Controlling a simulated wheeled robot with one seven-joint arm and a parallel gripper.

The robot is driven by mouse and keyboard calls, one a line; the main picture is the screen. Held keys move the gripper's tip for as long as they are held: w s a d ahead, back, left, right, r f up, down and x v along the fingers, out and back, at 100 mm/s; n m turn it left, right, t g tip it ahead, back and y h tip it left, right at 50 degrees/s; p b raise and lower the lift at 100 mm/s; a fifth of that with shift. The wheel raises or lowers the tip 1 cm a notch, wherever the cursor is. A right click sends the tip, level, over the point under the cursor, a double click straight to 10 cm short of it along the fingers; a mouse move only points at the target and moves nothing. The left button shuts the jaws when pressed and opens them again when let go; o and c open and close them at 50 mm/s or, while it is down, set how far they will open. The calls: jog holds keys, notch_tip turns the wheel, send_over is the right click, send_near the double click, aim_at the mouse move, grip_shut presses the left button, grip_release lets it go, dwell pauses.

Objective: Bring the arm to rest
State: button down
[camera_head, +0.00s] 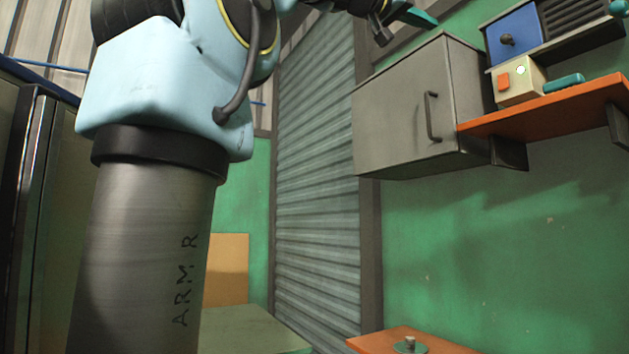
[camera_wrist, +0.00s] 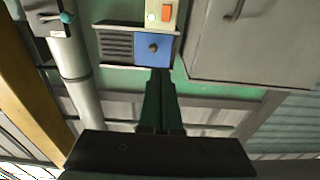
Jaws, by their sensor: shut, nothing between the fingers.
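My gripper (camera_head: 421,17) shows at the top of the head view, raised left of the blue panel and above the grey cabinet. In the wrist view my gripper (camera_wrist: 160,74) has its dark green fingers together, with nothing between them. The fingertips appear just below the blue panel (camera_wrist: 152,47) with its dark knob in that picture; I cannot tell the gap. My arm bends high at the left of the head view, and part of it is cut off by the top edge.
The grey cabinet (camera_head: 402,110) is closed. Right of it, an orange shelf (camera_head: 560,112) bears a cream box (camera_head: 522,88) with an orange button and a teal cylinder (camera_head: 564,82). A shutter (camera_head: 318,200) stands behind. A pipe (camera_wrist: 82,75) runs left in the wrist view.

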jog(key=w+a+f+n+y, duration=0.2)
jog(key=w+f+n+y, duration=0.1)
jog(key=w+f, duration=0.55)
jog(key=w+a+f+n+y, duration=0.25)
jog(key=w+f, duration=0.25)
jog(key=f, duration=0.7)
jog(key=w+a+f+n+g+y, duration=0.1)
jog(key=w+a+f+y, duration=0.15)
jog(key=f, duration=0.85)
jog(key=w+a+f+n+y, duration=0.1)
jog(key=a+f+n+y, duration=0.2)
jog(key=f, duration=0.8)
jog(key=s+a+f+g+y, duration=0.25)
jog(key=a+f, duration=0.35)
jog(key=f, duration=0.6)
jog(key=s+a+f+g+y, duration=0.1)
jog(key=s+a+f, duration=0.3)
jog(key=s+f, duration=0.2)
jog(key=s+a+f+n+g+y, duration=0.1)
jog(key=s+a+f, duration=0.4)
jog(key=s+f, duration=0.2)
jog(key=s+a+f+g+y, duration=0.1)
jog(key=s+a+f, duration=0.3)
jog(key=f, duration=0.6)
jog(key=shift+s+a+f+g, duration=0.25)
jog(key=shift+s+g, duration=0.3)
jog(key=shift+s, duration=0.7)
jog(key=shift+n, duration=0.25)
